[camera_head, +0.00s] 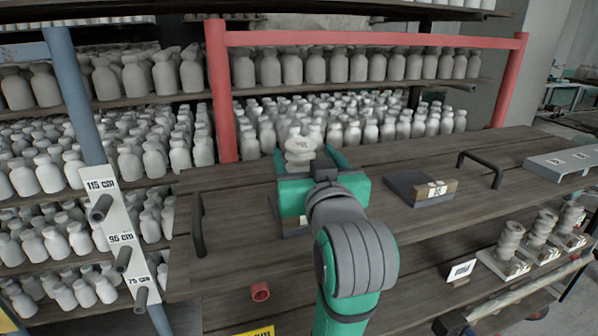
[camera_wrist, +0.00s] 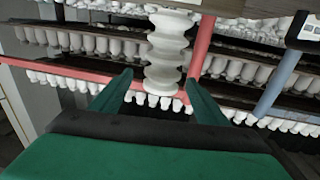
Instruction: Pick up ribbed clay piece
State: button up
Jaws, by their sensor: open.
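A pale ribbed clay piece (camera_head: 300,146) shows at the far side of my gripper, over the wooden tabletop (camera_head: 370,165). In the wrist view, where the scene appears upside down, the ribbed clay piece (camera_wrist: 165,50) lies between and beyond the fingertips. My gripper (camera_wrist: 157,80) is open, with green fingers on either side of the piece. A gap shows at the left finger; the right finger looks close to the piece, and I cannot tell if it touches. In the head view my gripper (camera_head: 308,160) hides the piece's lower part.
A dark block with a label (camera_head: 420,188) lies right of my arm. Black handles (camera_head: 197,225) (camera_head: 482,166) rise from the tabletop. Several ribbed pieces stand on a lower shelf (camera_head: 540,228) at right. Racks of pale bottles (camera_head: 350,125) and a red post (camera_head: 221,90) stand behind.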

aim_at(297, 140)
jog(key=shift+w, duration=0.8)
jog(key=shift+w+a+r, duration=0.1)
jog(key=shift+w+a, duration=0.15)
jog(key=shift+w, duration=0.65)
jog(key=shift+w+a+r, duration=0.1)
jog(key=shift+w+a, duration=0.2)
jog(key=shift+w, duration=0.6)
jog(key=shift+w+a+r, duration=0.1)
jog(key=shift+w+a, duration=0.15)
jog(key=shift+w, duration=0.65)
grip_shut()
